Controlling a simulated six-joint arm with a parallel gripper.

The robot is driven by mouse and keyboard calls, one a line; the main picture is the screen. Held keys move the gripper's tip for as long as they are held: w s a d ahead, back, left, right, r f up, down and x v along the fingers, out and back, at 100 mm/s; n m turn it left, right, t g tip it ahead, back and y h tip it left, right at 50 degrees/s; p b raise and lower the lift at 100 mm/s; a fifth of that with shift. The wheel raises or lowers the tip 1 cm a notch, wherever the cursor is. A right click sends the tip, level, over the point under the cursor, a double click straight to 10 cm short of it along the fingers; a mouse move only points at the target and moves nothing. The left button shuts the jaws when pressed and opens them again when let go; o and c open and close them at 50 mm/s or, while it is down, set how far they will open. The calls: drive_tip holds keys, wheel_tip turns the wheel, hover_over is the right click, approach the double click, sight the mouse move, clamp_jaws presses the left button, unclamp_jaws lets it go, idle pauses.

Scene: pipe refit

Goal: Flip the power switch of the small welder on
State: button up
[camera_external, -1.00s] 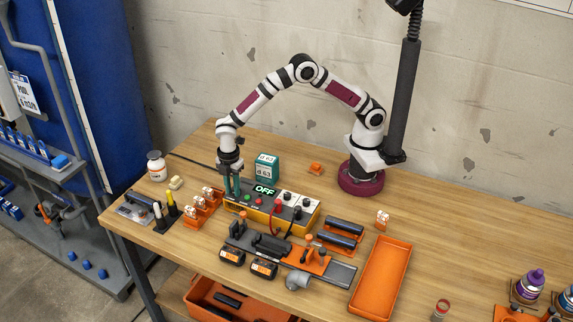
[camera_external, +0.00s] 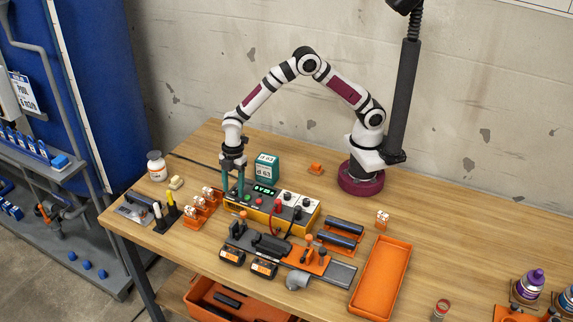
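The small welder (camera_external: 266,219) is a yellow box with a dark top, knobs and coloured buttons, on the table below my arm. Its display (camera_external: 265,190) is lit with small green characters, too small to read surely. My gripper (camera_external: 234,192) points down at the welder's back left corner. Its two teal fingers stand apart with a gap between them, and nothing shows held. The power switch itself cannot be made out; the fingers are near or in front of that corner.
A teal box with white labels (camera_external: 267,168) stands just behind the welder. Orange holders with white-and-orange parts (camera_external: 201,208) are at its left. A pipe clamping rig (camera_external: 270,247) lies in front.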

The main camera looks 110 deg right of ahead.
drive_tip(key=shift+r, duration=0.1)
wheel_tip(320, 180, up, 16)
drive_tip(key=s+d, duration=0.1)
drive_tip(key=shift+s+d+f, duration=0.25)
drive_tip(key=shift+s+d, duration=0.05)
drive_tip(key=s+a+r+m, duration=0.2)
drive_tip(key=s+m, duration=0.1)
drive_tip(key=s, duration=0.4)
drive_tip(key=s+a+r+m, duration=0.2)
drive_tip(key=s+m, duration=0.1)
drive_tip(key=s, duration=0.4)
drive_tip(key=s+a+f+m, duration=0.1)
drive_tip(key=s+m, duration=0.3)
drive_tip(key=s, duration=0.5)
drive_tip(key=s+a+f+m+g, duration=0.1)
drive_tip(key=s+a+f+m, duration=0.1)
drive_tip(key=s, duration=0.7)
drive_tip(key=f+m, duration=0.1)
drive_tip(key=m, duration=0.1)
drive_tip(key=shift+f+m+y, duration=0.2)
drive_tip(key=shift+m+y, duration=0.1)
drive_tip(key=shift+w, duration=0.1)
